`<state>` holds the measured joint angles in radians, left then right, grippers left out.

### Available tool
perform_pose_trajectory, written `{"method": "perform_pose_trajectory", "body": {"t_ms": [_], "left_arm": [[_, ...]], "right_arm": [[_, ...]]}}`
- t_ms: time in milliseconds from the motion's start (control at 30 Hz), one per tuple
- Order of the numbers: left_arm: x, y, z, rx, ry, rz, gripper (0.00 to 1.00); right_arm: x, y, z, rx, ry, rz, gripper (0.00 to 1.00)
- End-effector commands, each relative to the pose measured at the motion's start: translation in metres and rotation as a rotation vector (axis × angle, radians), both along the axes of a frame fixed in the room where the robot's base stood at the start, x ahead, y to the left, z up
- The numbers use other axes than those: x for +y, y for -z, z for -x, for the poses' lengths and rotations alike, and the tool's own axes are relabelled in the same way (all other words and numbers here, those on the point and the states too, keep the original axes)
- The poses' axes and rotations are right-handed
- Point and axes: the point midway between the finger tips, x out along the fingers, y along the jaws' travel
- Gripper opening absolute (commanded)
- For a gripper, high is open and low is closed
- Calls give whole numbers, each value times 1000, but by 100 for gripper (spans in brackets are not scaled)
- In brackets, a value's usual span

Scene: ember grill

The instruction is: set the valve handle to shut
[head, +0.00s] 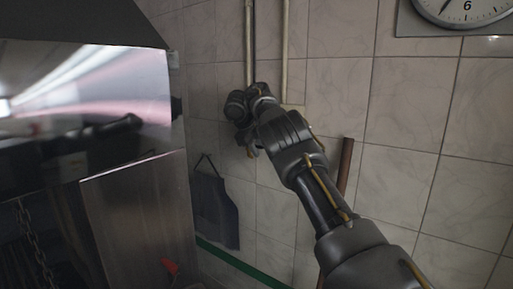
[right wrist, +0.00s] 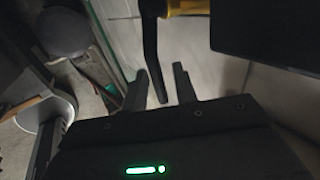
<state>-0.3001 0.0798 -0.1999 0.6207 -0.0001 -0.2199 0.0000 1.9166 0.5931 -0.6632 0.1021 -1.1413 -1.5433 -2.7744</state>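The valve shows in the right wrist view as a yellow body (right wrist: 186,6) at the top edge, with a long dark handle (right wrist: 151,50) hanging down from it. The handle's lower end lies between the two fingers of my right gripper (right wrist: 160,88), which are apart, with a gap visible on each side of the handle. In the head view my right gripper (head: 249,142) is at the tiled wall below the pipes, and the wrist and arm hide most of the valve. My left gripper is in neither view.
A steel hood and grill housing (head: 140,205) fills the left side. Pipes (head: 249,40) run up the wall. A dark apron (head: 215,208) hangs below, and a brown pole (head: 346,165) leans behind my arm. A red piece (head: 170,267) shows low down.

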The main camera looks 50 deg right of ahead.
Motion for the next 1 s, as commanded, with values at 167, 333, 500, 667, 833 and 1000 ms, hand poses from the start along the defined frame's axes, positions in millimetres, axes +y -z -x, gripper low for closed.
{"method": "perform_pose_trajectory", "body": {"t_ms": [167,333,500,667,833,1000], "left_arm": [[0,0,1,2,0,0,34],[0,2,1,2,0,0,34],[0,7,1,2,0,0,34],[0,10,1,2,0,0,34],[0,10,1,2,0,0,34],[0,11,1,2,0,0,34]], "right_arm": [[0,0,0,-1,-1,0,29],[4,-4,-1,-3,-2,0,29],[19,-26,1,-5,-2,-2,29],[37,-54,2,-5,-2,-2,29],[51,-77,4,-4,-1,0,29],[58,-88,5,-1,0,-1,29]]}}
